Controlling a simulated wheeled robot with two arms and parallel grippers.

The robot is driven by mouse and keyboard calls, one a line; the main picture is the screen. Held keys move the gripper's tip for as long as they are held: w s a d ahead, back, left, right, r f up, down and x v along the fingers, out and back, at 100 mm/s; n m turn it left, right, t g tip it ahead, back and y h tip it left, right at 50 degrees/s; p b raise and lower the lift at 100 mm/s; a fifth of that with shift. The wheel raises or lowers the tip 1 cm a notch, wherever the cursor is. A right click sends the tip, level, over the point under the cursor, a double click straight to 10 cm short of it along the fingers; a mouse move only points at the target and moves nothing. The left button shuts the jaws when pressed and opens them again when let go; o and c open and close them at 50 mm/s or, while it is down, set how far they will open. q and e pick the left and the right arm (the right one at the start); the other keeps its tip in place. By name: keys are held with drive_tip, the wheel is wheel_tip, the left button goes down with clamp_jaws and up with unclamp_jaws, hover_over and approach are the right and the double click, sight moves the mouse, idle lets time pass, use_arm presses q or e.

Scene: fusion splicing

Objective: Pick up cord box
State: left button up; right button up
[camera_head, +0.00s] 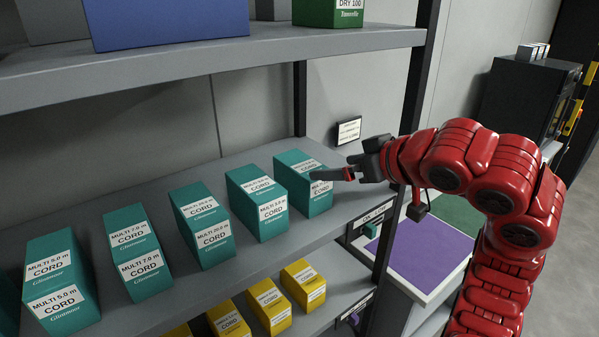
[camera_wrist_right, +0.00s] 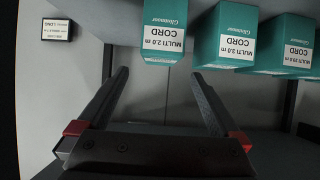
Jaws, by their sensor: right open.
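Several teal cord boxes stand in a row on the middle shelf in the head view. The rightmost cord box (camera_head: 305,183) is nearest my right gripper (camera_head: 335,174), whose fingers reach in from the right in front of it and hide part of its label. In the right wrist view that gripper (camera_wrist_right: 158,95) is open and empty. A cord box (camera_wrist_right: 165,30) labelled "MULTI 2.0 m CORD" shows upside down just beyond the fingertips, roughly between them. A second cord box (camera_wrist_right: 226,35) stands beside it. My left gripper is not in view.
Yellow boxes (camera_head: 268,303) stand on the shelf below. The upper shelf (camera_head: 200,75) with a blue bin (camera_head: 165,20) overhangs the row. A dark shelf post (camera_head: 408,130) rises close to my right arm. A purple mat (camera_head: 425,258) lies on a low cabinet at right.

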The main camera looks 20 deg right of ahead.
sight(311, 168)
drive_tip(key=p+x, duration=0.1)
drive_tip(key=x, duration=0.7)
drive_tip(key=shift+w+a, duration=0.3)
drive_tip(key=shift+w+f, duration=0.25)
drive_tip(key=shift+w, duration=0.05)
drive_tip(key=shift+w+a+f+p, duration=0.1)
drive_tip(key=shift+w+p, duration=0.15)
drive_tip(key=shift+p, duration=0.2)
drive_tip(key=w+p, duration=0.1)
drive_tip(key=w+a, duration=0.1)
drive_tip(key=w+f+p, duration=0.1)
drive_tip(key=w, duration=0.1)
drive_tip(key=shift+a+p, duration=0.3)
drive_tip(key=shift+p, duration=0.05)
drive_tip(key=shift+w+f, duration=0.25)
drive_tip(key=shift+w, duration=0.05)
clamp_jaws()
